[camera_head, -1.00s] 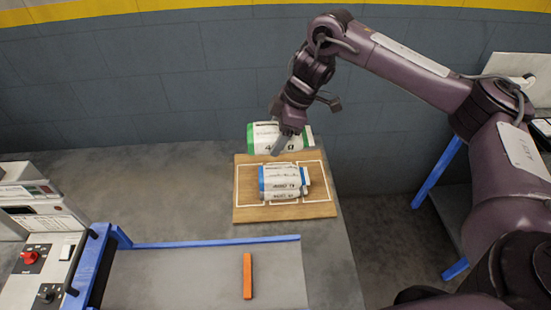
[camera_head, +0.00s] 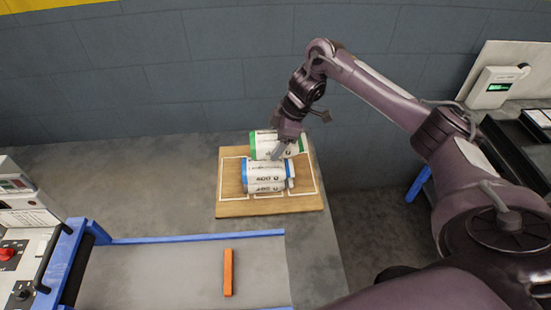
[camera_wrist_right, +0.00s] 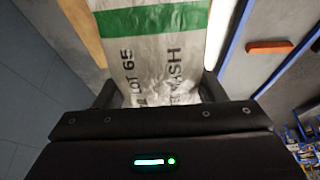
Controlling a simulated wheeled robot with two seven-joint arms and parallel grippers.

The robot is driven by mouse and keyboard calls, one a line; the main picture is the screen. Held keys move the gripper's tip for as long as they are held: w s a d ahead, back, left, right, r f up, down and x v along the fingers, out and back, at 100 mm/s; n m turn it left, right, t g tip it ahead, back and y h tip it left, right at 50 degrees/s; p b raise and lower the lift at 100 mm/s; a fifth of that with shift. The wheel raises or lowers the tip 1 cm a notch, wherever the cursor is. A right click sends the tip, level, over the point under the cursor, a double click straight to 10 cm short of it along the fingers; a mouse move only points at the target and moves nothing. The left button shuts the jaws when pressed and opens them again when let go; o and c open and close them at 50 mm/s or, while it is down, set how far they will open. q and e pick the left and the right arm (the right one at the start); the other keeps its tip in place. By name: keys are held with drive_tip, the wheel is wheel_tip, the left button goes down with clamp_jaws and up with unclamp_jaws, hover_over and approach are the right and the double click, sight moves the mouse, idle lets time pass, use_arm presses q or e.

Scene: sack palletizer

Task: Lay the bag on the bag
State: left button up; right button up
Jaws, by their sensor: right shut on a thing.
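A white bag with green ends (camera_head: 265,146) is in my right gripper (camera_head: 281,150) at the back of the wooden board (camera_head: 235,209). In the right wrist view, the bag (camera_wrist_right: 155,45) with its green band fills the space ahead of the jaws (camera_wrist_right: 160,98), which are shut on its crumpled near end. White bags with blue ends (camera_head: 265,172) lie on the board just in front of the held bag; they look stacked. I cannot tell whether the held bag touches them or how high it is. My left gripper is out of view.
The board has white outlines and lies on a grey table (camera_head: 150,180). A blue-edged conveyor (camera_head: 160,275) with an orange bar (camera_head: 228,272) is in front. A control panel (camera_head: 20,255) stands at left. The table left of the board is clear.

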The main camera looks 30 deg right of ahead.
sight(275, 164)
wheel_tip(275, 164, down, 2)
drive_tip(key=shift+a, duration=0.1)
wheel_tip(275, 164, down, 3)
drive_tip(key=shift+f, duration=0.1)
drive_tip(key=shift+w, duration=0.1)
drive_tip(key=shift+f, duration=0.15)
drive_tip(key=o, duration=1.4)
